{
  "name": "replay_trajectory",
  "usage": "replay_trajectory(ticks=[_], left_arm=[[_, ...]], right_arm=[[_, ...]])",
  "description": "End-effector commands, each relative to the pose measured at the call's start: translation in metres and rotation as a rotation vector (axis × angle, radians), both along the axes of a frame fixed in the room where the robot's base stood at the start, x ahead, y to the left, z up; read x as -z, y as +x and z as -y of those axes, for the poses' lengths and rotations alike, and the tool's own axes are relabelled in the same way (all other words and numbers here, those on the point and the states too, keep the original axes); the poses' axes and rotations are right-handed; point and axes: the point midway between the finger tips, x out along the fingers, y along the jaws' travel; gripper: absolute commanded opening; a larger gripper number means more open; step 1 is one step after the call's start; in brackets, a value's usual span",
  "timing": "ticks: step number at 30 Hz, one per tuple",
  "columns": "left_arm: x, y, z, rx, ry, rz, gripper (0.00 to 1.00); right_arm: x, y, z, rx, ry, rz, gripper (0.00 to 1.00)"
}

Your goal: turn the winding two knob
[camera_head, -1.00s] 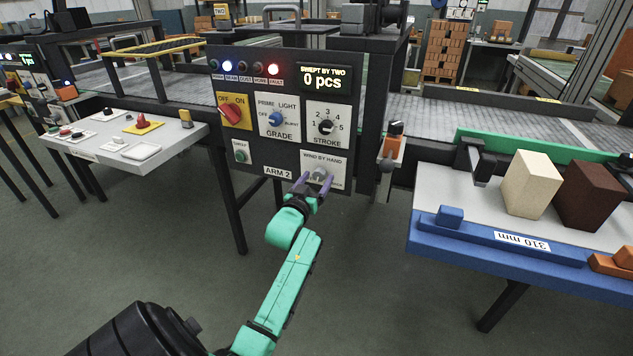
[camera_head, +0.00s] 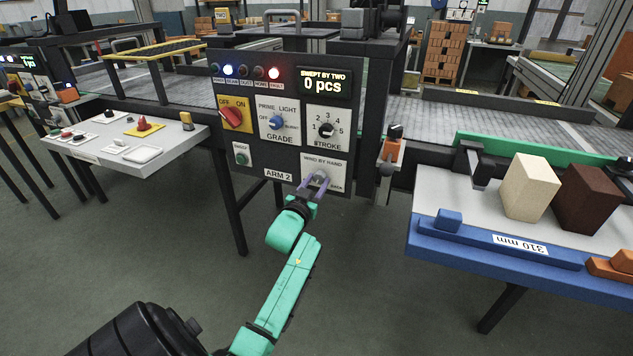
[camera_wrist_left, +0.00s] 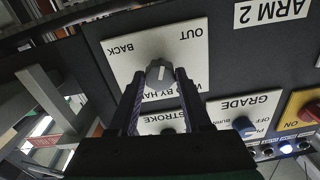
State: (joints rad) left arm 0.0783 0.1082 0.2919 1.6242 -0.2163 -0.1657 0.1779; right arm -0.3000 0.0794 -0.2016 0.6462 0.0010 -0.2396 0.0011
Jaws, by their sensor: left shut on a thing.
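The control panel marked ARM 2 (camera_head: 278,176) stands in the middle of the head view. The grey winding knob (camera_head: 321,174) is on its lower right white plate, labelled WIND BY HAND (camera_head: 336,166). My left gripper (camera_head: 314,184) is shut on this knob, with its fingers mostly covering it in the head view. In the left wrist view the grey knob (camera_wrist_left: 159,71) shows between the tips of the two fingers (camera_wrist_left: 158,82). The picture there is upside down, with BACK and OUT readable on the plate. The knob's pale pointer line shows on its face. My right gripper is out of view.
Above the knob are the STROKE dial (camera_head: 326,129), GRADE dial (camera_head: 277,121), red OFF/ON switch (camera_head: 231,116) and a display (camera_head: 324,85) reading 0 pcs. A green button (camera_head: 241,158) sits left. A blue-edged table (camera_head: 470,236) with blocks stands right.

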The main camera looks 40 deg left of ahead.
Motion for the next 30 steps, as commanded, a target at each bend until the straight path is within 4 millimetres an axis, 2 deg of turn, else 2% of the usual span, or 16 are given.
replay_trajectory(ticks=[3, 18, 30], left_arm=[[-0.0001, -0.0001, 0.0000, 0.001, 0.090, -0.035, 0.00], [0.0008, -0.0003, -0.0005, 0.000, 0.449, -0.159, 0.00], [0.0013, -0.0004, -0.0006, 0.000, 0.548, -0.194, 0.00]], right_arm=[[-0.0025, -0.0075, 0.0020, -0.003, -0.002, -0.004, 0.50], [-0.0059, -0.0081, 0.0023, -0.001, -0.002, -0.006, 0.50], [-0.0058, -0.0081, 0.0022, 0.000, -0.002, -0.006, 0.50]])
